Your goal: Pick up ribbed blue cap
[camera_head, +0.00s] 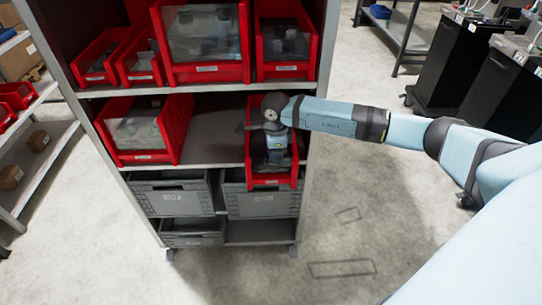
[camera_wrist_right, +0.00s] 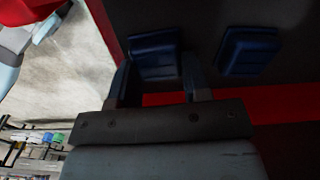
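Two dark blue caps lie in the right wrist view, one ahead of and between my right fingers (camera_wrist_right: 155,55) and another blue cap (camera_wrist_right: 248,50) to the right of them. Ribs on them are too dim to make out. My right gripper (camera_wrist_right: 158,82) is open, with its fingers on either side of the first cap; I cannot tell whether they touch it. In the head view my right arm reaches into the red bin (camera_head: 271,183) on the middle shelf, and the wrist hides much of its contents. My left gripper is not in view.
A red bin wall (camera_wrist_right: 270,108) runs close by the right finger. Another red bin (camera_head: 178,125) stands left on the same shelf, with bare shelf (camera_head: 217,150) between. The upper shelf holds several red bins, and grey crates (camera_head: 172,203) sit below.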

